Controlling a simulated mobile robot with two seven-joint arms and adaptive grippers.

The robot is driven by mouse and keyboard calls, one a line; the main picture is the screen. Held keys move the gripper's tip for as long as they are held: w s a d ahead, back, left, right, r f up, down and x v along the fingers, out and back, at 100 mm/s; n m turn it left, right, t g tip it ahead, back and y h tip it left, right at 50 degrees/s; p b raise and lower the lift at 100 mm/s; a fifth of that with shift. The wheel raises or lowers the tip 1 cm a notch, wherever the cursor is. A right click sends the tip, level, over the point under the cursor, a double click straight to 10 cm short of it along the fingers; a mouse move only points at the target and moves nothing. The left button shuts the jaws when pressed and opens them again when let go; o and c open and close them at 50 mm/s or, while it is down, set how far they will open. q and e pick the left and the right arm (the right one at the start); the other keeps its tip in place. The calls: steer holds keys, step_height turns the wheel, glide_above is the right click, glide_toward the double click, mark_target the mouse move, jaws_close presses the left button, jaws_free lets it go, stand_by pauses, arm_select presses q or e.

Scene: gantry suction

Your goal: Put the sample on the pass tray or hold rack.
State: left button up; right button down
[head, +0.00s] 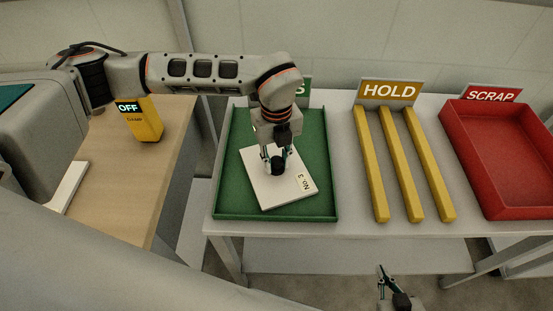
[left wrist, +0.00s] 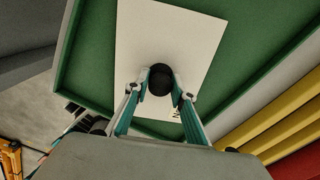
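The sample is a white square plate (head: 258,187) with a black knob and a "No. 3" label. It lies turned at an angle over the green tray (head: 232,206), whose sign is mostly hidden by my arm; only an "S" shows. My left gripper (head: 277,163) points down at the knob. In the left wrist view its fingertips (left wrist: 161,78) press on both sides of the knob (left wrist: 160,80). I cannot tell whether the plate touches the tray floor. The yellow hold rack (head: 397,155) of three bars is empty. My right gripper (head: 388,280) is low at the bottom edge, its finger gap unclear.
A red scrap tray (head: 496,176) stands empty at the right. A yellow device reading "OFF" (head: 145,120) stands on the wooden bench (head: 158,165) at the left, beside a grey machine (head: 38,120). A gap separates the bench from the white table (head: 348,208).

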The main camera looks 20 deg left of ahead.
mark_target(276, 160)
arm_select(q)
steer(key=shift+o, duration=1)
steer(key=shift+r, duration=0.1)
step_height(276, 160, up, 12)
